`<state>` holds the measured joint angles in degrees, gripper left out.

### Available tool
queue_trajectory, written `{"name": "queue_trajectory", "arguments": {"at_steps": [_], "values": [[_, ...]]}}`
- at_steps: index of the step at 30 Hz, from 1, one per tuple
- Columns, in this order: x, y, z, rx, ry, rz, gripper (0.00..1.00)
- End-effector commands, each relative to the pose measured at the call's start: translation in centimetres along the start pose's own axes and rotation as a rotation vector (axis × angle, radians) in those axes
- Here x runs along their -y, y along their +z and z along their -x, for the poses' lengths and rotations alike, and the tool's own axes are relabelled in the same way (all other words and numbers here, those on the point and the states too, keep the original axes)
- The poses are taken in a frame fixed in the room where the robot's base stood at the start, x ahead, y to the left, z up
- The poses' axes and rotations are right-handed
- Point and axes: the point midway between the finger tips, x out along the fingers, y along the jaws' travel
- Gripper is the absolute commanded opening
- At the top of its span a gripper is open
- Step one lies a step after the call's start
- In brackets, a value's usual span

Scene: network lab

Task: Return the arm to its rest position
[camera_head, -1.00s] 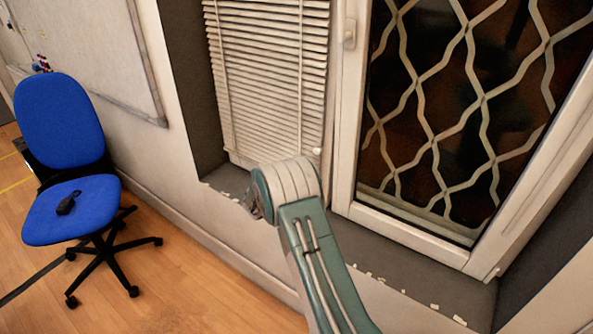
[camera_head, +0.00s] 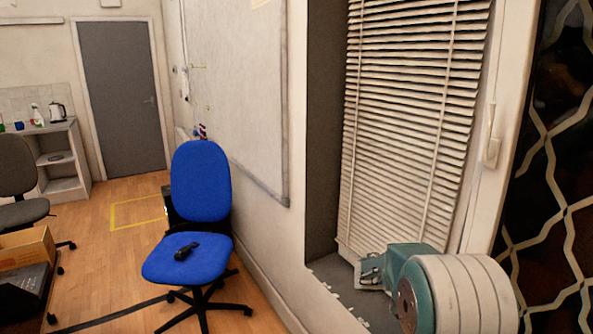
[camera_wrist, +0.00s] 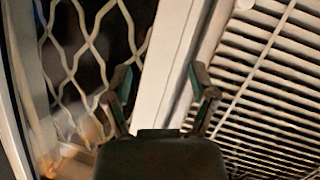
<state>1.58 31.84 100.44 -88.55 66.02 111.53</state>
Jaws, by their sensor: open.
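My arm shows at the lower right of the head view, folded with a large teal and white joint in front of the window sill. My gripper (camera_head: 372,272) is partly visible beside that joint, close to the blinds. In the wrist view my gripper (camera_wrist: 160,98) has its two fingers spread apart with nothing between them. Behind the fingers is the white window frame (camera_wrist: 172,75).
White blinds (camera_head: 405,130) and a window with a white lattice (camera_head: 560,190) stand right beside my arm. A blue office chair (camera_head: 203,215) holds a small black object (camera_head: 186,251). A grey door (camera_head: 122,95), a box (camera_head: 25,248) and open wooden floor lie to the left.

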Motion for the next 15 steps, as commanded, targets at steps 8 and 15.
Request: {"name": "queue_trajectory", "arguments": {"at_steps": [8,15], "values": [[-8.5,-0.8,5.7,0.263,-0.047,0.167,0.74],[-14.4,0.6,11.2,0.456,-0.207,0.303,0.74]]}}
